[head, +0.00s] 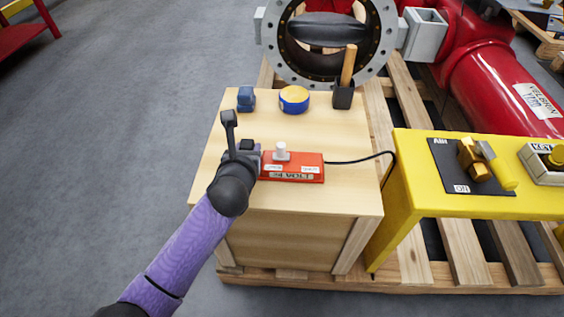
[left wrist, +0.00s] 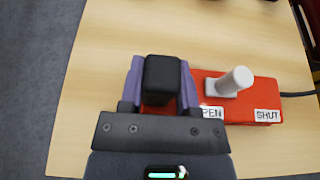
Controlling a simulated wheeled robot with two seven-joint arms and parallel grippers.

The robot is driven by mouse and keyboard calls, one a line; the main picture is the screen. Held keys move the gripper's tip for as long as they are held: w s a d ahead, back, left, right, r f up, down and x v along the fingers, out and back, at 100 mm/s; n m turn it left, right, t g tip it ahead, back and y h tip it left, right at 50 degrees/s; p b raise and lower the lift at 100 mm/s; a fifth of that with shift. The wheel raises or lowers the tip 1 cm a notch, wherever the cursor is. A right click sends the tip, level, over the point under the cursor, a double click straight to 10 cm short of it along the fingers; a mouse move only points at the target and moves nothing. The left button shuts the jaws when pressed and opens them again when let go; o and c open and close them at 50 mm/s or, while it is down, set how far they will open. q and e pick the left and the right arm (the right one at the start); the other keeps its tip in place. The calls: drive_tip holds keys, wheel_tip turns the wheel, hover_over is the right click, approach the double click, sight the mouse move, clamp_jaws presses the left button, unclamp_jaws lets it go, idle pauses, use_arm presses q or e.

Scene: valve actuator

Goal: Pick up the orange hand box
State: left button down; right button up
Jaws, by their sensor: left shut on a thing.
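The orange hand box (head: 305,163) lies on the wooden crate top, with a white lever on its upper face and a black cable from its right end. It also shows in the left wrist view (left wrist: 262,88), with labels reading OPEN, partly hidden, and SHUT. My left gripper (head: 247,152) is at the box's left end. In the left wrist view my left gripper (left wrist: 161,85) has its purple fingers closed on either side of the black block at that end. The box appears to rest on the crate. My right gripper is not in view.
A yellow stand (head: 415,205) with a valve handle is at the right. The cable runs to it.

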use_arm(q)
wheel_tip(320, 180, up, 8)
drive_tip(key=shift+r, duration=0.25)
drive_tip(key=shift+f, duration=3.85)
drive_tip(key=shift+f, duration=0.5)
